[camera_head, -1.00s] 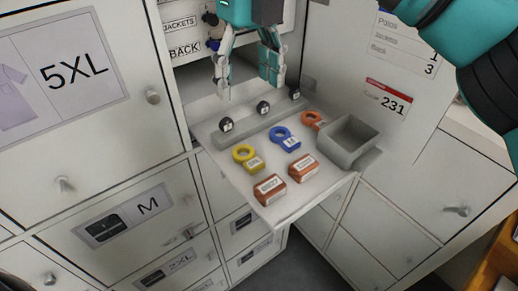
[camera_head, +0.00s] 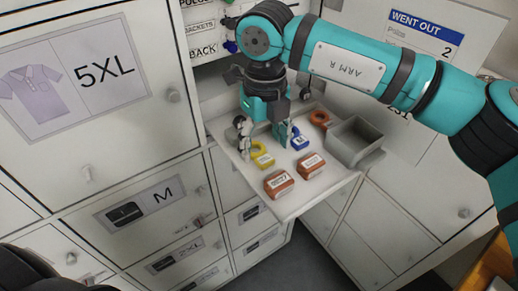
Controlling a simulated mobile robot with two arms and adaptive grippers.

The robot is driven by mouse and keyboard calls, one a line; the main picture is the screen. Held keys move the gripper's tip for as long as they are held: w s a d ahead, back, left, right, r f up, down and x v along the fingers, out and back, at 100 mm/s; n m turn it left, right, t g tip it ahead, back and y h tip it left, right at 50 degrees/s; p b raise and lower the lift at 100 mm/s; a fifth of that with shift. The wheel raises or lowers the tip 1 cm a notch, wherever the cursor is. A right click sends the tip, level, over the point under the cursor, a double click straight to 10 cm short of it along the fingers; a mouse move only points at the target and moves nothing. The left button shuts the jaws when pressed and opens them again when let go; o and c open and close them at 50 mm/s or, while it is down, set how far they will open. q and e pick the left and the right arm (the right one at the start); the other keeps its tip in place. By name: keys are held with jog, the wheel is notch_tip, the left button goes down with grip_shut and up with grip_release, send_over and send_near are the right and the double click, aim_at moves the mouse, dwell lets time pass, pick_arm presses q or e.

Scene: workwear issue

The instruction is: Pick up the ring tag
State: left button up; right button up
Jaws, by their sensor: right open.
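My right gripper (camera_head: 264,145) is open and points down, low over the shelf. Its fingers are spread on either side of the yellow tag's ring end, and one finger stands close to the blue tag, partly hiding its ring. I cannot tell whether the fingers touch either tag.
Two orange-brown labelled blocks (camera_head: 279,184) (camera_head: 311,166) lie at the shelf's front. A grey open bin (camera_head: 354,142) stands at its right. Cabinet doors (camera_head: 90,80) close in the left side, and a white panel with printed notices (camera_head: 425,35) stands behind.

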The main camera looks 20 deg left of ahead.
aim_at(264, 158)
jog(key=f, duration=0.2)
jog(key=f+p, duration=0.1)
jog(key=shift+w+f, duration=0.2)
jog(key=shift+f, duration=0.2)
pick_arm(q)
jog(key=s+r, duration=0.2)
jog(key=s, duration=0.1)
jog(key=shift+a+g, duration=0.1)
jog(key=shift+g, duration=0.2)
pick_arm(e)
jog(key=c, duration=0.6)
pick_arm(q)
jog(key=shift+w, duration=0.7)
pick_arm(e)
jog(key=c, duration=0.4)
